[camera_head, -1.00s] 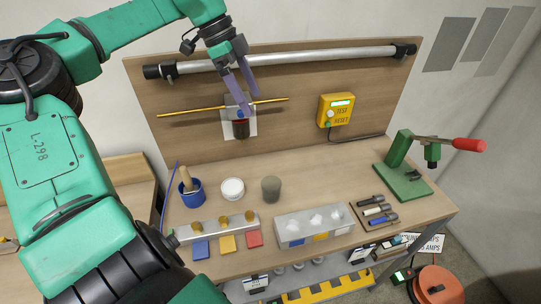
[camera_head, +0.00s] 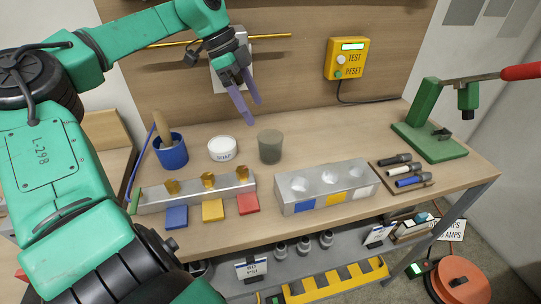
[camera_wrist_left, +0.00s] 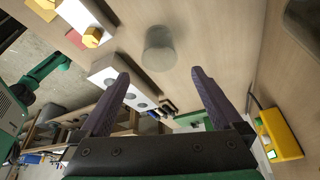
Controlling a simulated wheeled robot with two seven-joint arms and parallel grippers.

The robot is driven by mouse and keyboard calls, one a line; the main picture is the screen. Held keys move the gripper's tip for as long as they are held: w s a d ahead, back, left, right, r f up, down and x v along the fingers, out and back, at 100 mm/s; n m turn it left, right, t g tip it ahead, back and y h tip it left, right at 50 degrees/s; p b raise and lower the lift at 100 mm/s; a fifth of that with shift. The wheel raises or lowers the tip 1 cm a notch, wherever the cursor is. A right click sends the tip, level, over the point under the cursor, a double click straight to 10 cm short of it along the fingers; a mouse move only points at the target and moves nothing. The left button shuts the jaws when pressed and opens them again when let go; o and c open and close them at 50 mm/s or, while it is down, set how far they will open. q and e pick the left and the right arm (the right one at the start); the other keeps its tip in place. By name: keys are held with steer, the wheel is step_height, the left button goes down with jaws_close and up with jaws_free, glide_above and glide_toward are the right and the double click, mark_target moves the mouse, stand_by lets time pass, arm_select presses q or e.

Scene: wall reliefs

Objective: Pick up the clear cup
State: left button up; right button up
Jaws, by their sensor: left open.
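The clear cup (camera_head: 270,147) looks greyish and see-through and stands upright on the workbench, right of the white soap tub. My left gripper (camera_head: 252,112) is open and empty, above and slightly left of the cup, with its purple fingers pointing down and apart from it. In the left wrist view the cup (camera_wrist_left: 159,48) shows beyond the two spread fingers (camera_wrist_left: 160,95), near the top middle. My right gripper is not in view.
Left of the cup are the soap tub (camera_head: 222,149) and a blue pot (camera_head: 171,152) with a wooden handle. In front are a metal block with brass pieces (camera_head: 195,190) and a grey socketed block (camera_head: 325,187). A green press (camera_head: 430,125) stands right.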

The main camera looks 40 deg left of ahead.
mark_target(271, 146)
arm_select(q)
steer(key=p+x, duration=0.1)
steer(key=x, duration=1.1)
steer(key=shift+s+f, duration=0.1)
steer(key=shift+f, duration=0.3)
steer(key=c, duration=1.2)
